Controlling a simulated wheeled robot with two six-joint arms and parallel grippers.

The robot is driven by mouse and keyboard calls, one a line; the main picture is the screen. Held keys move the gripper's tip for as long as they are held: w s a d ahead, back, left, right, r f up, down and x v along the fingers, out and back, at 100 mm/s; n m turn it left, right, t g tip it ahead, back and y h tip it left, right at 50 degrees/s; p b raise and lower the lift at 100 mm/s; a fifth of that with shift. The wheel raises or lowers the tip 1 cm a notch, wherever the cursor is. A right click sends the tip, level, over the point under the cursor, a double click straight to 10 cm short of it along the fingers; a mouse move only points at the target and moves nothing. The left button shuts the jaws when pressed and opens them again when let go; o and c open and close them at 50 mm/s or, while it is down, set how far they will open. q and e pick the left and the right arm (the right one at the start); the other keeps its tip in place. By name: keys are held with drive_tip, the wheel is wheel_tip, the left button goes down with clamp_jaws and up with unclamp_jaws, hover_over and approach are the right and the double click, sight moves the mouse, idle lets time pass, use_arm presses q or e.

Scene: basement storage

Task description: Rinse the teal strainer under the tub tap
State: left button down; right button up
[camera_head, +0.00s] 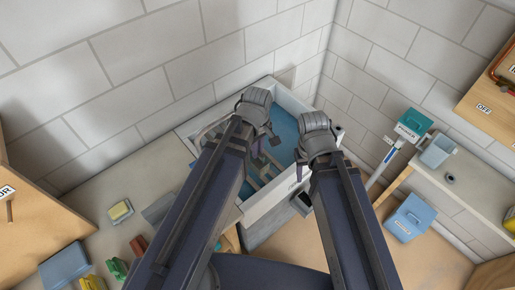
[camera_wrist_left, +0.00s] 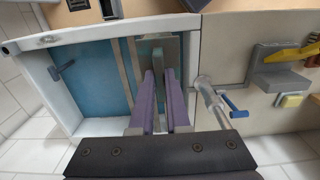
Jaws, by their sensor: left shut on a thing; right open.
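The tub (camera_head: 270,205) stands in the corner with blue water or a blue bottom inside; its white rim also shows in the left wrist view (camera_wrist_left: 38,42). My left gripper (camera_head: 257,160) reaches over the tub. In the left wrist view its purple fingers (camera_wrist_left: 161,78) are shut on a narrow grey-green piece, which seems to be part of the teal strainer (camera_wrist_left: 158,48). Most of the strainer is hidden or hard to make out. The tap (camera_wrist_left: 205,88), a pale pipe with a blue handle (camera_wrist_left: 233,106), is right of the fingers. My right gripper (camera_head: 299,172) is open over the tub's right side.
To the right are a shelf (camera_head: 465,185) with a grey-blue container (camera_head: 437,150), and a blue box (camera_head: 410,217) below. Walls close in behind the tub.

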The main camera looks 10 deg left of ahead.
use_arm(q)
drive_tip(key=shift+w, duration=0.1)
drive_tip(key=w+a+f+b, duration=0.1)
drive_tip(key=w+a, duration=0.1)
drive_tip(key=w, duration=0.4)
drive_tip(key=w+a+f+b, duration=0.1)
drive_tip(key=w+a, duration=0.2)
drive_tip(key=w, duration=0.3)
drive_tip(key=shift+w+a+f+b, duration=0.2)
drive_tip(key=shift+a+f+b, duration=0.15)
drive_tip(key=shift+f+b, duration=0.05)
idle(0.7)
drive_tip(key=s+d, duration=0.3)
drive_tip(key=s, duration=0.4)
drive_tip(key=shift+s+d, duration=0.15)
idle(0.4)
drive_tip(key=shift+r, duration=0.1)
idle(1.3)
drive_tip(key=shift+s+d+r+p, duration=0.35)
drive_tip(key=shift+s+r+p, duration=0.3)
drive_tip(key=shift+s+p, duration=0.1)
drive_tip(key=shift+s+d+r+p, duration=0.3)
drive_tip(key=shift+s+r+p, duration=0.35)
drive_tip(key=shift+s, duration=0.1)
drive_tip(key=shift+s+d+r+p, duration=0.35)
drive_tip(key=shift+s+r+p, duration=0.3)
drive_tip(key=shift+s+p, duration=0.1)
